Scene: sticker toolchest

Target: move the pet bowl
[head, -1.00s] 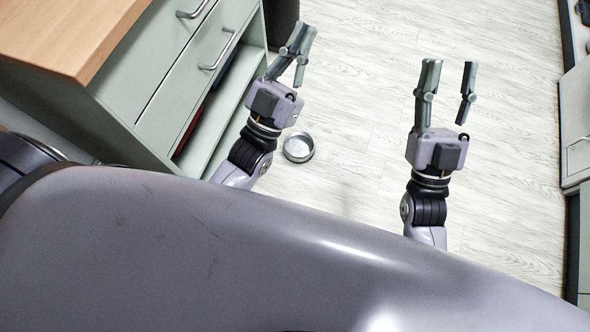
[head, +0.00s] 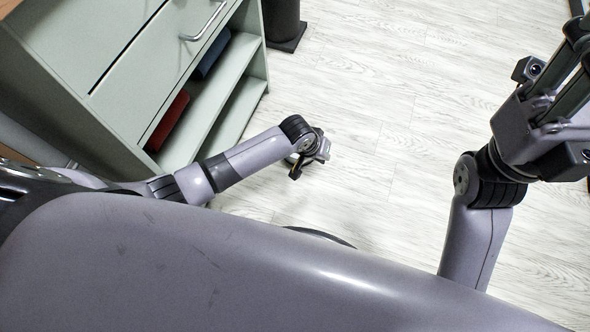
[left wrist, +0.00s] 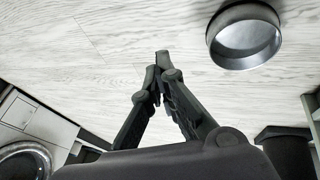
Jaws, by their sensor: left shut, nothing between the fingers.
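The pet bowl (left wrist: 246,37) is a round grey metal bowl on the wooden floor, at the upper right of the left wrist view. My left gripper (left wrist: 162,62) is shut and empty, its fingertips together at the middle of that view, apart from the bowl in the picture. In the head view my left gripper (head: 297,168) is low over the floor beside the cabinet, mostly hidden by its wrist, which also covers most or all of the bowl. My right gripper (head: 573,75) is raised at the upper right; its fingertips are cut off by the frame.
A grey-green cabinet (head: 253,88) with drawers and open shelves stands at the left, holding a red item (head: 168,121). A dark round bin (head: 283,22) stands behind it. A round-doored appliance (left wrist: 24,163) shows in the left wrist view. The middle floor is clear.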

